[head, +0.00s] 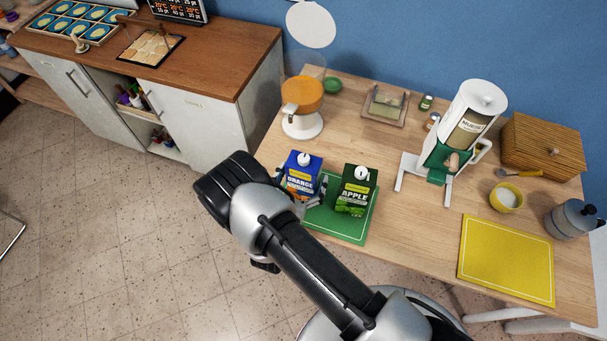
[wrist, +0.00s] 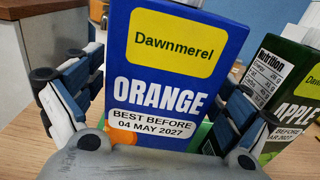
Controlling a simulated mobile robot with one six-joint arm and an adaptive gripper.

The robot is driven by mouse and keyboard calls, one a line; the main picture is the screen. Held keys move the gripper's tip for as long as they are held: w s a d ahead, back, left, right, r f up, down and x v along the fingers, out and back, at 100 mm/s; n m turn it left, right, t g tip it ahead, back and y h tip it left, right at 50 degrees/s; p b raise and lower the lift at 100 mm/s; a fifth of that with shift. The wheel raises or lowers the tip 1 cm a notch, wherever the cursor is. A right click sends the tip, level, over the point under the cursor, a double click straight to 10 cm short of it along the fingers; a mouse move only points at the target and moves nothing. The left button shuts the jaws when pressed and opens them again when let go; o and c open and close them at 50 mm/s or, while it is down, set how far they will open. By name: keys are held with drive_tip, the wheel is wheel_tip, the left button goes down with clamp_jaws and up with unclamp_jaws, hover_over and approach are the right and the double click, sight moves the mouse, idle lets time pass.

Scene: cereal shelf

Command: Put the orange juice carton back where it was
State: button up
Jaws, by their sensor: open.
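The orange juice carton (head: 302,174) is blue with a yellow label and a white cap. It stands upright at the left end of the green mat (head: 339,227); whether its base is on the mat or on the bare wood is hidden. It fills the middle of the wrist view (wrist: 165,70). My gripper (wrist: 160,105) is open, with one finger on each side of the carton. I cannot tell whether the fingers touch it. In the head view my arm hides part of the carton's lower left.
A green apple juice carton (head: 355,190) stands close on the right, on the green mat, and also shows in the wrist view (wrist: 285,95). A juice dispenser (head: 302,122) stands behind. A muesli dispenser (head: 465,130) and a yellow mat (head: 506,260) are farther right.

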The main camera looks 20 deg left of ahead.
drive_tip(key=shift+r, duration=0.25)
drive_tip(key=s+p, duration=0.1)
drive_tip(key=s, duration=1.1)
drive_tip(key=shift+a, duration=0.45)
